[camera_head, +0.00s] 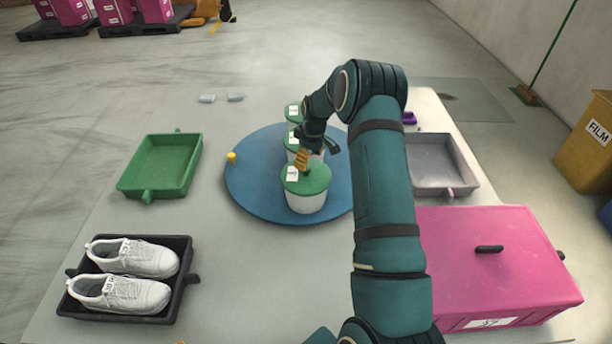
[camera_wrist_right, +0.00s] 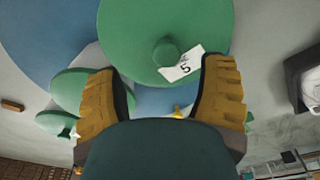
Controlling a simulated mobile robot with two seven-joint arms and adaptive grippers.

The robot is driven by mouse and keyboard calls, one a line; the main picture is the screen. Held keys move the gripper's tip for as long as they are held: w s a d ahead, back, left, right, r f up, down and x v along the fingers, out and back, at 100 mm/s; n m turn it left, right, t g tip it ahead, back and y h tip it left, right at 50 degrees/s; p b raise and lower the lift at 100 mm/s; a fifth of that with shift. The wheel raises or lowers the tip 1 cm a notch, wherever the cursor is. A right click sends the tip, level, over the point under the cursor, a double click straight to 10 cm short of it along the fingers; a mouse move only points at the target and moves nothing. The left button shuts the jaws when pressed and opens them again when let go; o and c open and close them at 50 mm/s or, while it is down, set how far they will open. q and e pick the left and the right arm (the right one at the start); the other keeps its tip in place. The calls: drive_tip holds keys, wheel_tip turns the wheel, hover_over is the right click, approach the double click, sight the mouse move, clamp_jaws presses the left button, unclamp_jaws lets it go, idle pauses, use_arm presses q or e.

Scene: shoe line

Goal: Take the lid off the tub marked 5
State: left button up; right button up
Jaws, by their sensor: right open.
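The tub marked 5 shows its green lid (camera_wrist_right: 150,30) large in the wrist view, with a round green knob (camera_wrist_right: 166,52) and a white label (camera_wrist_right: 184,66) reading 5. In the head view the front tub (camera_head: 306,203), white with a green lid, appears to be this one; its label is too small to read. My right gripper (camera_wrist_right: 165,90) is open, its yellow-padded fingers apart and the knob ahead of the gap. In the head view the right gripper (camera_head: 303,161) is just behind the front lid's knob. The lid sits on the tub. My left gripper is not in view.
Two more green-lidded tubs (camera_head: 294,112) stand behind on the blue turntable (camera_head: 255,190), which has a yellow knob (camera_head: 231,157). Around it are a green tray (camera_head: 160,166), a black tray (camera_head: 185,268) with white shoes, a grey tray (camera_head: 437,160) and a pink box (camera_head: 490,270).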

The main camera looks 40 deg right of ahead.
sight(306, 172)
drive_tip(key=f, duration=0.2)
drive_tip(key=a+f+b, duration=0.1)
drive_tip(key=f, duration=0.1)
drive_tip(key=shift+w, duration=0.1)
drive_tip(key=shift+w+f, duration=0.1)
drive_tip(key=shift+f, duration=0.5)
drive_tip(key=shift+r, duration=0.1)
clamp_jaws()
